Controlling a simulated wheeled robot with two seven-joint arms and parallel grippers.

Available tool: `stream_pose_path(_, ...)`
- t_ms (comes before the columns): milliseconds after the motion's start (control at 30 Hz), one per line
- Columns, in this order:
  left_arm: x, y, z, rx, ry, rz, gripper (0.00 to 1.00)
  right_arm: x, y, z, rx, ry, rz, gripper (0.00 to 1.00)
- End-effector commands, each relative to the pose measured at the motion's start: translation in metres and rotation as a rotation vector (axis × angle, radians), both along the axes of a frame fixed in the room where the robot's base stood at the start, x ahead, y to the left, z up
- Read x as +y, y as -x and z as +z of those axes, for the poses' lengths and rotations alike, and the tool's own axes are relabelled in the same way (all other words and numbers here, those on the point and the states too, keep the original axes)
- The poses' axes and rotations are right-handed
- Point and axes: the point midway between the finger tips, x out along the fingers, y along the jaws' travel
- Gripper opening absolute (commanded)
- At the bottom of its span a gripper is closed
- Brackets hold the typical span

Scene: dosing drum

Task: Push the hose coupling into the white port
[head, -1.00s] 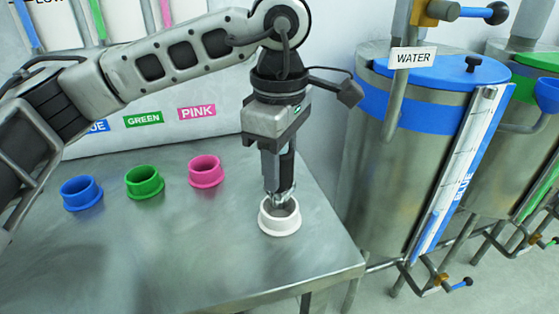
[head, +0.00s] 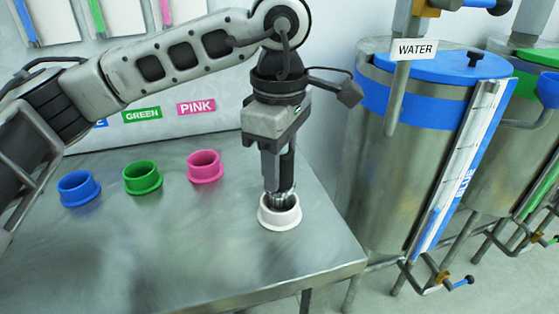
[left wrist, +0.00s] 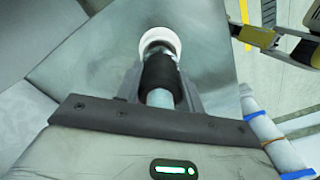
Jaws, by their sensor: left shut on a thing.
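The white port (head: 281,221) is a short open ring standing on the metal table near its right edge. My left gripper (head: 278,185) points straight down above it, shut on the hose coupling (left wrist: 160,82), which has a black sleeve and metal ends. The coupling's lower metal end is inside the opening of the white port, behind its near rim. How deep it sits is hidden. In the left wrist view the white port (left wrist: 172,38) shows around the far end of the coupling.
Blue (head: 77,190), green (head: 142,179) and pink (head: 205,168) ports stand left on the metal table (head: 150,250). A tank (head: 395,190) with a blue lid and WATER sign stands beyond the right edge. The table front is clear.

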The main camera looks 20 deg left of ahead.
Motion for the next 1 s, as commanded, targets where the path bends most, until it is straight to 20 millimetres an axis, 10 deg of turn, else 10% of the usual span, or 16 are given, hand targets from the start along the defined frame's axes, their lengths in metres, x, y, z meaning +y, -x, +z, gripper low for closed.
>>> stream_pose_path(867,0.000,0.000,-0.021,-0.001,0.001,0.000,0.00,0.001,0.001,-0.018,0.003,-0.002,0.000,0.59)
stream_pose_path(900,0.000,0.000,-0.021,-0.001,0.001,0.000,0.46,0.001,0.001,-0.018,0.003,-0.002,0.000,0.59)
stream_pose_path(1000,0.000,0.000,-0.021,-0.001,0.001,0.000,0.63,0.001,0.001,-0.018,0.003,-0.002,0.000,0.59)
